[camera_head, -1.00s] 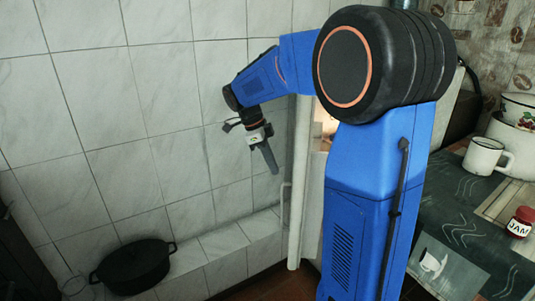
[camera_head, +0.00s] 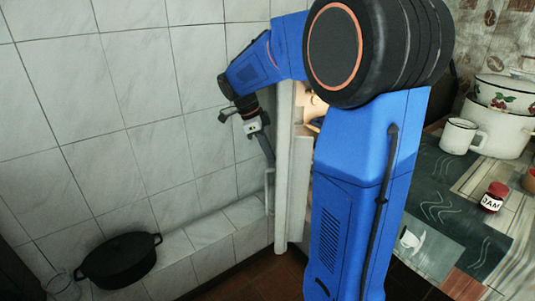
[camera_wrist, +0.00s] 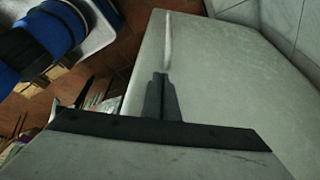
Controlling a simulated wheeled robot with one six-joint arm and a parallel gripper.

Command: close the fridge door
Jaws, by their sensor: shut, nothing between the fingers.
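The fridge door (camera_head: 284,185) stands open and shows edge-on as a pale upright panel left of my arm in the head view. Its thin handle (camera_head: 268,190) is on the side facing the tiled wall. My gripper (camera_head: 270,160) is shut and empty, pointing down on that same side, just above the handle's top in the picture. In the wrist view my gripper (camera_wrist: 161,78) appears over the door's pale face (camera_wrist: 225,75), with the handle (camera_wrist: 168,40) as a light bar beyond the fingertips. I cannot tell whether they touch. My arm hides most of the fridge interior.
A tiled wall (camera_head: 60,90) and low ledge (camera_head: 205,230) lie left of the door. A black pot (camera_head: 118,262) sits at lower left. The right counter holds a white mug (camera_head: 459,136), an enamel pot (camera_head: 498,130) and a jam jar (camera_head: 493,197).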

